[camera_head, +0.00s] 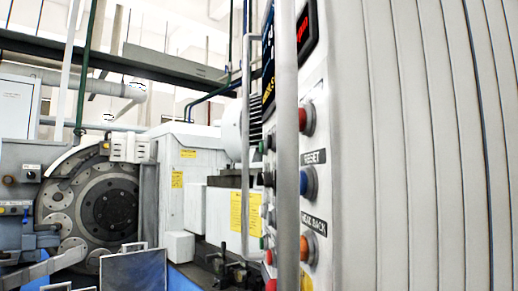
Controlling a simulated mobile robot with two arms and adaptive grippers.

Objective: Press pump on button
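A control panel (322,80) stands close in front of me, seen at a steep angle. Its near column has a red button (307,118), a blue button (309,182) beside the RESET label (313,157), and an orange button (307,248) below a label ending in BACK (314,222). A farther column holds small buttons, among them a green one (263,146) and a red one (267,179). A vertical grey bar (287,150) hides part of the panel. I cannot read a pump on label. Neither of my grippers is in view.
A second vertical bar (246,150) stands just left of the panel. A ribbed pale cover (430,150) fills the right side. The grinder's round wheel (112,208) and white housing (186,175) are farther back at left. A red display (304,28) is at the panel's top.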

